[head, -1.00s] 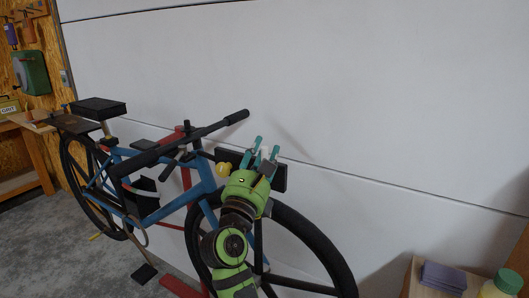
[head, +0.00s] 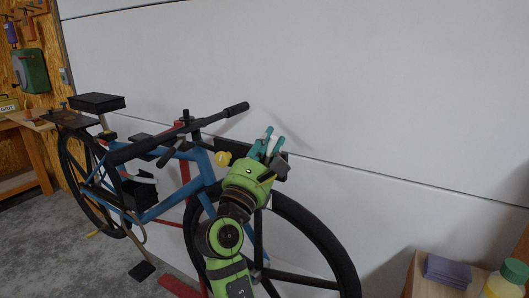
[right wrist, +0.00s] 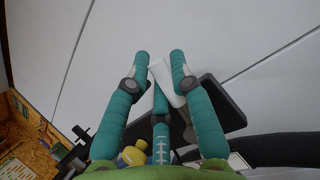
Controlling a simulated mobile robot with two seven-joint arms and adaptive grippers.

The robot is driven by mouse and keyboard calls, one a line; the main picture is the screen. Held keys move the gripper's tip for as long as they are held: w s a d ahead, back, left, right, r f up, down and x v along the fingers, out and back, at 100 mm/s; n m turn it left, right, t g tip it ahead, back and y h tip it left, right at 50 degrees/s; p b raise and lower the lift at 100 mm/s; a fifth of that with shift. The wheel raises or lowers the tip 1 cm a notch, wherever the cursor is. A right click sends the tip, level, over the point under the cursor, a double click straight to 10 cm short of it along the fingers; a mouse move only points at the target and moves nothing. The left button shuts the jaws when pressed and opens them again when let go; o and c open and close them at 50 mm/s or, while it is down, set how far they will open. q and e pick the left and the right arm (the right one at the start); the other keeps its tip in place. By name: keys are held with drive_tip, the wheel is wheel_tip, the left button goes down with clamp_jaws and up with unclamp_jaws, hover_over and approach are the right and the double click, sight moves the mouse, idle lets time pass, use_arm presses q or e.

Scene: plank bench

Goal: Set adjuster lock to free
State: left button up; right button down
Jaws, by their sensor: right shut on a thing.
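A blue bicycle (head: 160,209) hangs on a red stand (head: 186,170). A black plate (head: 228,147) lies behind my right gripper, near the front of the bicycle. A slim white piece, seemingly a lever (right wrist: 167,80), stands between the teal fingers of my right gripper (right wrist: 160,68); it also shows in the head view (head: 267,137). The right gripper (head: 268,143) is closed on this white piece, its fingertips pointing up toward the wall. A yellow knob (head: 223,158) sits left of it and shows in the right wrist view (right wrist: 133,156). No lettering on the lock is readable. My left gripper is out of view.
The handlebar (head: 235,109) reaches close to the left of my right gripper. The front wheel (head: 335,243) stands beside my right forearm. A pale wall (head: 380,90) closes off the back. A small table with a purple block (head: 446,271) and a green-capped bottle (head: 512,272) is at lower right.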

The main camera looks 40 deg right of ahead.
drive_tip(key=shift+s+d+f+m+g+h+b, duration=0.15)
drive_tip(key=shift+s+m+g+h+b, duration=0.15)
drive_tip(key=shift+m+g+b, duration=0.5)
drive_tip(key=shift+s+d+f+m+g+h+b, duration=0.15)
drive_tip(key=shift+s+m+g+b, duration=0.25)
drive_tip(key=shift+m, duration=0.8)
drive_tip(key=shift+s+d+f+m+g+h+b, duration=0.1)
drive_tip(key=shift+s+m+g+h+b, duration=0.25)
drive_tip(key=shift+m+b, duration=0.55)
drive_tip(key=shift+w, duration=0.1)
drive_tip(key=shift+r, duration=0.1)
drive_tip(key=c, duration=1.3)
unclamp_jaws()
drive_tip(key=shift+w+d, duration=0.1)
drive_tip(key=shift+d, duration=0.05)
wheel_tip(320, 180, up, 10)
drive_tip(key=shift+f, duration=0.1)
